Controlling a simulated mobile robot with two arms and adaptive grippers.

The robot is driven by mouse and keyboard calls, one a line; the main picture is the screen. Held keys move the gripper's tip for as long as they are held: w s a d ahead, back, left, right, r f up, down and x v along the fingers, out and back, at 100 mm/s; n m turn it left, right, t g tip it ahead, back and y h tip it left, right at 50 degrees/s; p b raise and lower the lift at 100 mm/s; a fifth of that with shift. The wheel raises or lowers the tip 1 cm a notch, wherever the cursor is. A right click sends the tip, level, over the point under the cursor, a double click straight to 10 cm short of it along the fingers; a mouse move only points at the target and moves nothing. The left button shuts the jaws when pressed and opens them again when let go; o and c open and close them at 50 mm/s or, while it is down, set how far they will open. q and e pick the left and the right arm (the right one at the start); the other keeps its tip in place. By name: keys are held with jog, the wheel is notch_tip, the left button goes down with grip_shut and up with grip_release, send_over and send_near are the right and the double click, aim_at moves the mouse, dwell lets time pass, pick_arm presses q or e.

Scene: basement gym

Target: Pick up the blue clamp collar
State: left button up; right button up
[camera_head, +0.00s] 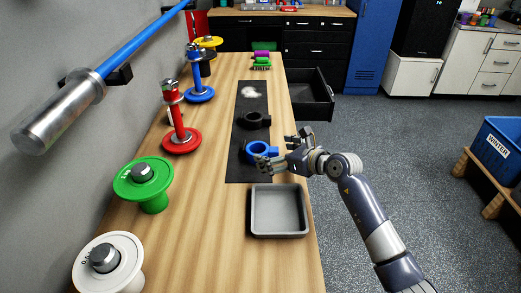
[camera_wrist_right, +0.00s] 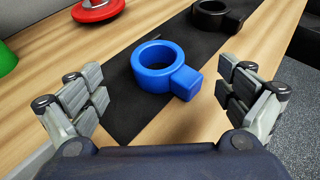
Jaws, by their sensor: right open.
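The blue clamp collar (camera_head: 259,150) lies on a black mat (camera_head: 240,172) on the wooden bench. It is a ring with a block-shaped lug pointing right. In the wrist view the collar (camera_wrist_right: 158,66) lies ahead of and between the spread fingers of my right gripper (camera_wrist_right: 160,95), with no finger visibly touching it. My right gripper (camera_head: 277,150) is open and empty, at the collar's right side in the head view. A finger partly overlaps the collar's edge there. My left gripper is not in view.
A black collar (camera_head: 257,120) lies just behind the blue one on the mat. A grey tray (camera_head: 278,236) sits in front. Red (camera_head: 181,140), green (camera_head: 150,182) and white (camera_head: 108,262) weight plates stand along the left. An open drawer (camera_head: 313,97) juts out at the right.

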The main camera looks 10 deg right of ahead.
aim_at(254, 146)
jog(key=shift+x, duration=1)
jog(key=shift+w+a, duration=0.2)
jog(key=shift+a, duration=0.05)
jog(key=x, duration=0.4)
jog(key=shift+w+d+p, duration=0.1)
jog(key=shift+w+p, duration=0.25)
jog(key=shift+w+f, duration=0.2)
jog(key=shift+a, duration=0.2)
jog(key=shift+c, duration=1.3)
jog(key=c, duration=0.9)
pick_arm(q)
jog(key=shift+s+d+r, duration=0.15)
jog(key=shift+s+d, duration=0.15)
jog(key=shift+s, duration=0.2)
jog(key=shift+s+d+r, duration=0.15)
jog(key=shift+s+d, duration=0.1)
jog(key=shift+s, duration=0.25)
pick_arm(e)
jog(key=shift+c, duration=0.4)
